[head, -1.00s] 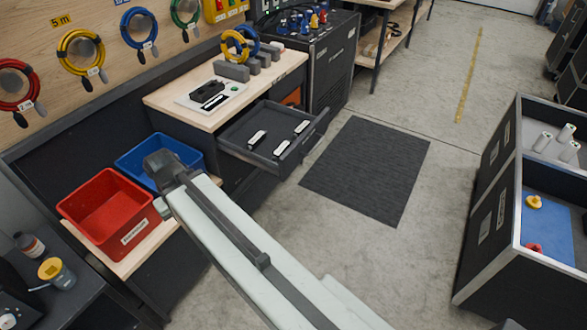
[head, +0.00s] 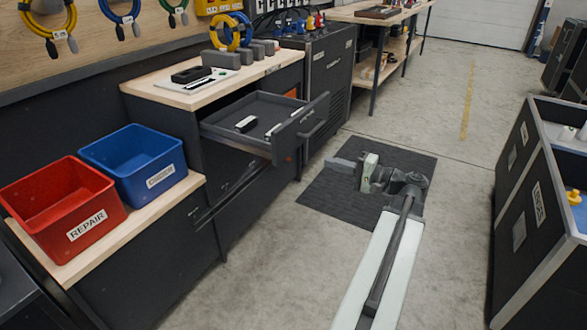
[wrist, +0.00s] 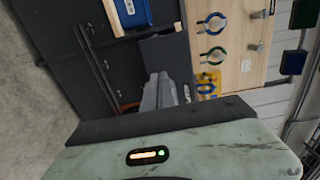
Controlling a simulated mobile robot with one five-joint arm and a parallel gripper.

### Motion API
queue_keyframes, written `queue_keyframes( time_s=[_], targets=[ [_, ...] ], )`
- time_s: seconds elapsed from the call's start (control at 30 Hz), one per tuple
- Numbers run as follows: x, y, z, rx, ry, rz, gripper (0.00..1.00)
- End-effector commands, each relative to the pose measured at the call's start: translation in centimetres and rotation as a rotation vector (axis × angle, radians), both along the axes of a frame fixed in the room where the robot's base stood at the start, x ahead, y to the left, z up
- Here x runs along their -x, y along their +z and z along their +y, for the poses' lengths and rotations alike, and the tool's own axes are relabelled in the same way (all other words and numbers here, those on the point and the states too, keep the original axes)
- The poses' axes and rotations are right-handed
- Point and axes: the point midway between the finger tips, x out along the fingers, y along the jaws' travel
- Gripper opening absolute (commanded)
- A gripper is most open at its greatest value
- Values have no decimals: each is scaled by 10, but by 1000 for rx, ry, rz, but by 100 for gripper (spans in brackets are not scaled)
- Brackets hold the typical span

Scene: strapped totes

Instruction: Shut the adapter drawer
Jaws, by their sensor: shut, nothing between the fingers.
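The adapter drawer (head: 287,140) stands pulled out of the dark workbench cabinet in the head view. A few white and black adapters (head: 246,124) lie inside it. Its front panel carries a bar handle (head: 316,130) and faces right. My gripper (head: 331,164) is shut and empty. It is over the dark floor mat, to the right of and lower in the picture than the drawer front, with a visible gap. In the wrist view my gripper's grey fingers (wrist: 163,84) point up the picture toward a dark panel, which I cannot surely tell as the drawer front.
A red bin (head: 60,205) and a blue bin (head: 135,165) stand on a lower wooden shelf at the left. A dark mat (head: 325,200) lies on the floor before the drawer. A dark case (head: 525,190) stands at the right. The floor between is clear.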

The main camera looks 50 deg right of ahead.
Motion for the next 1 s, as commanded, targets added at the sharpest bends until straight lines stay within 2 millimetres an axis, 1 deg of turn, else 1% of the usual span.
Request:
queue_keyframes(
  time_s=[0.03, 0.13, 0.27, 0.37, 0.7, 0.8, 0.9, 1.0],
  targets=[
    [4, -1, -4, -2, -9, -10, 0],
    [5, 3, -4, -4, -12, -15, 0],
    [-5, 3, -1, -3, -7, -14, 0],
    [-22, 3, 4, -3, -5, -13, 0],
    [-95, 2, 21, -3, -4, -12, 0],
    [-112, 2, 25, -3, -5, -12, 0],
    [-124, 2, 28, -3, -6, -12, 0],
    [-130, 2, 30, -3, -7, -12, 0]
  ],
)
